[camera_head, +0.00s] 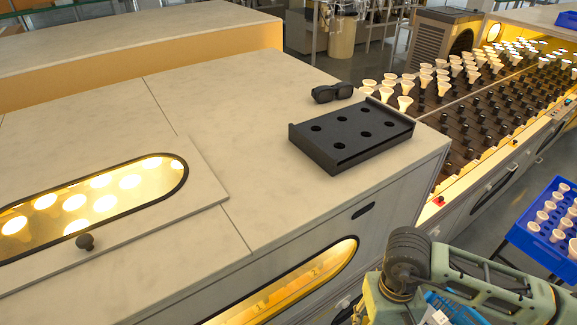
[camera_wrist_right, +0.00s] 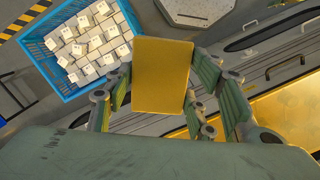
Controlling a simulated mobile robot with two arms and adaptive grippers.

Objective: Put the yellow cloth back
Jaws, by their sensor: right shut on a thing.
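The yellow cloth (camera_wrist_right: 162,70) shows in the right wrist view as a flat, stiff-looking rectangle between the green fingers. My right gripper (camera_wrist_right: 162,88) is shut on it, with a finger on each side. In the head view my right arm comes in at the lower right, in front of the bench; the cloth does not show there, and the hand is cut off by the lower edge. My left gripper is in neither view.
A lit oval window (camera_head: 100,200) shows glowing bulbs. A blue rack (camera_head: 545,225) stands right. In the wrist view, a blue crate (camera_wrist_right: 38,62) holds white boxes.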

